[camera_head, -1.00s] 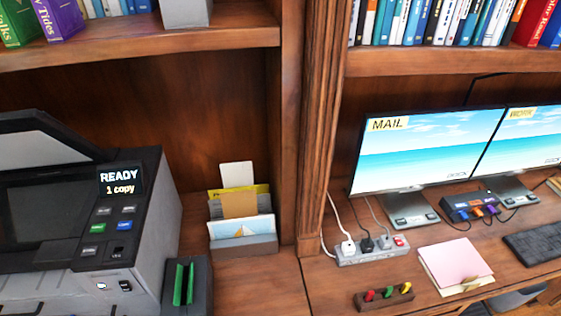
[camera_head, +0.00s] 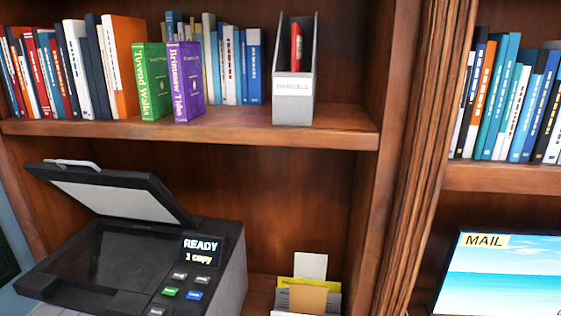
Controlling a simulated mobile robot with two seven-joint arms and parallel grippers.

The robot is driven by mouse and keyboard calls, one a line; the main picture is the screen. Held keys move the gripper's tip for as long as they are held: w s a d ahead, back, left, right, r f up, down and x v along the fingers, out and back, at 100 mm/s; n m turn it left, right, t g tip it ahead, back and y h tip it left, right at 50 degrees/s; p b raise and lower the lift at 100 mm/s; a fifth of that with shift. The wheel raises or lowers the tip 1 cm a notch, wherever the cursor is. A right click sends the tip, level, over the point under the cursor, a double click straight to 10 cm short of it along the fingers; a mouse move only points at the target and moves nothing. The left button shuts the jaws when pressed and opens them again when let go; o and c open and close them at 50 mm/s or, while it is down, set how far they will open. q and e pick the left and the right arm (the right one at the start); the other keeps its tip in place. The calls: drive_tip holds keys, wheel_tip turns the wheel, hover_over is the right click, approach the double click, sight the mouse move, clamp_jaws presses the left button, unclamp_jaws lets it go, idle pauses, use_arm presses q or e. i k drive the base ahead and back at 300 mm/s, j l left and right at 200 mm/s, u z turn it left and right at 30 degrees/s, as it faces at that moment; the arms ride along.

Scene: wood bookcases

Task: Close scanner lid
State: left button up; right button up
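The scanner (camera_head: 150,265) stands on the lower shelf at the left, with a dark glass bed and a panel that reads "READY 1 copy". A light grey handle-like piece (camera_head: 72,163) sits at the lid's far upper edge. Neither of my grippers is in view.
Books and a grey magazine holder (camera_head: 294,75) stand on the upper shelf (camera_head: 230,128) above the scanner. A card holder (camera_head: 306,298) stands right of the scanner. A wooden post (camera_head: 425,150) separates this bay from a monitor (camera_head: 500,272).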

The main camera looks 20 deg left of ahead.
sight(134, 195)
drive_tip(key=u, duration=1.95)
drive_tip(key=j+u, duration=0.5)
drive_tip(key=l, duration=0.1)
